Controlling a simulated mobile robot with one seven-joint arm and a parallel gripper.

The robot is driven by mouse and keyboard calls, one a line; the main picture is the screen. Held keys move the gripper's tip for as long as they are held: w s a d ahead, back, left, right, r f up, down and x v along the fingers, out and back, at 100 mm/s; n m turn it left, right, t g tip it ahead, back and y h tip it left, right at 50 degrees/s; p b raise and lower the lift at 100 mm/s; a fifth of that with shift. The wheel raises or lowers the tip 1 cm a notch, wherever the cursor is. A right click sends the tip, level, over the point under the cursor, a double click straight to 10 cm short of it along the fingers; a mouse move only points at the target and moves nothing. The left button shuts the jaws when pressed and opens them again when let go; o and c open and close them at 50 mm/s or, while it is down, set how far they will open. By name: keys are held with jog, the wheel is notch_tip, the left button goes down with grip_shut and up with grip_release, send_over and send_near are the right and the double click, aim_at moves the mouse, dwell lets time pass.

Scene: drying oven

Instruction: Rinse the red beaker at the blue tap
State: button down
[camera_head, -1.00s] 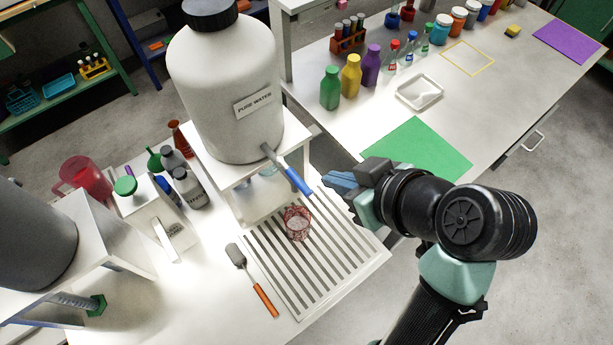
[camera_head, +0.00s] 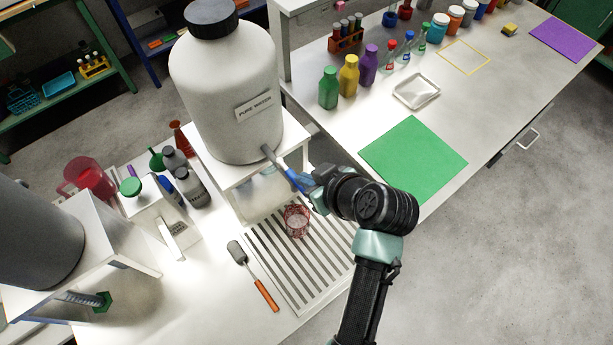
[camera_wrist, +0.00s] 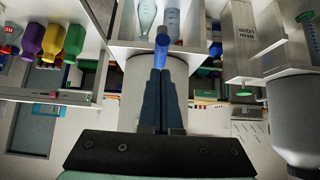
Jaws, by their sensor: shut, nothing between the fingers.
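The red beaker (camera_head: 297,221), a clear red-tinted cup, stands on the slatted drain rack (camera_head: 318,270), below the tap's outlet area. The blue tap lever (camera_head: 293,178) sticks out from the front of the large white "PURE WATER" tank (camera_head: 228,90). My gripper (camera_head: 308,184) is at the lever's outer end. In the wrist view, my gripper's fingers (camera_wrist: 160,72) are shut together with nothing between them, and the blue lever (camera_wrist: 162,46) lies directly ahead of their tips. I cannot tell whether they touch. No water stream is visible.
A brush with an orange handle (camera_head: 265,292) lies left of the rack. Bottles (camera_head: 190,186) and a red jug (camera_head: 88,178) stand further left. A green mat (camera_head: 413,158) and coloured bottles (camera_head: 348,75) are on the right bench. The rack's front half is clear.

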jog(key=shift+f, duration=0.75)
